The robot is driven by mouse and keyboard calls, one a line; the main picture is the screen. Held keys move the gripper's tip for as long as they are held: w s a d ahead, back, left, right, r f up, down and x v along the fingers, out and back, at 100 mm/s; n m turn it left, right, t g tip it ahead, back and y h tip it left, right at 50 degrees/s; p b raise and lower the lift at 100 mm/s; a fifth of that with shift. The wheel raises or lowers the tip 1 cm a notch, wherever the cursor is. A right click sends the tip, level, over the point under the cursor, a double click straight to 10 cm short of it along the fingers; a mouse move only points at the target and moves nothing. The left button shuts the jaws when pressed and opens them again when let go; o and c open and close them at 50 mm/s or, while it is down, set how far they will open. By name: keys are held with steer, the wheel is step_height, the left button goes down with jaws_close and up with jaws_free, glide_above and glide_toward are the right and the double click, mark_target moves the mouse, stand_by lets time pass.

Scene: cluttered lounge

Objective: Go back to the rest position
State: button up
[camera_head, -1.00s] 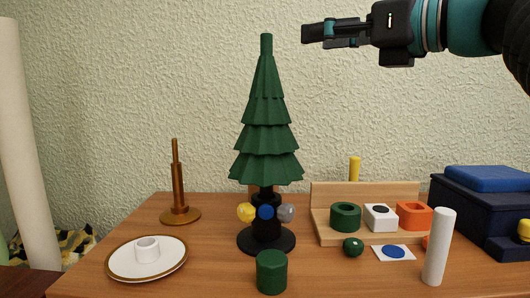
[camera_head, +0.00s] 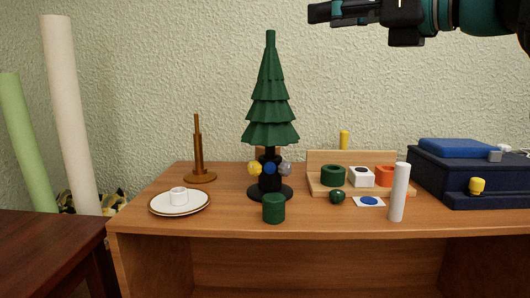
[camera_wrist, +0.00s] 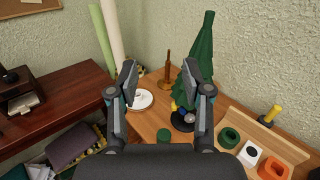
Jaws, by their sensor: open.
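My gripper (camera_head: 345,13) is at the top right of the head view, raised above the table and seen from the side. In the wrist view my gripper (camera_wrist: 164,80) shows its two fingers wide apart with nothing between them. The dark green tree (camera_head: 270,110) stands upright on a black base on the wooden table (camera_head: 240,218), to the left of and below my gripper. In the wrist view the tree (camera_wrist: 197,65) appears behind the right finger, which partly hides it.
A plate (camera_head: 180,208) holds a white ring, near a brown stand (camera_head: 198,155). A green cylinder (camera_head: 274,209), white cylinder (camera_head: 399,193), wooden tray (camera_head: 350,158) and navy box (camera_head: 465,180) stand on the table. A dark red table (camera_head: 50,245) is at left.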

steer(key=w+d+f+n+g+h, duration=0.1)
steer(key=d+f+n+h, duration=0.25)
steer(key=f, duration=0.55)
steer(key=w+d+f+n+g+h, duration=0.1)
steer(key=d+f+n+h, duration=0.15)
steer(key=f+n, duration=0.45)
steer(key=w+d+f+n+g+h, duration=0.1)
steer(key=d+f+n+h, duration=0.15)
steer(key=f, duration=0.85)
steer(key=s+a+f+n+g+h+p, duration=0.1)
steer(key=s+f+n+g+h, duration=0.1)
steer(key=s+f+n, duration=0.4)
steer(key=s+a+f+n+g+h+p, duration=0.1)
steer(key=s+f+n, duration=0.6)
steer(key=f, duration=0.9)
steer(key=shift+s+a+f+g+h, duration=0.45)
steer(key=shift+s+h, duration=0.3)
steer(key=shift+s, duration=0.45)
steer(key=shift+d+r, duration=0.1)
steer(key=shift+d, duration=0.05)
steer(key=shift+c, duration=0.2)
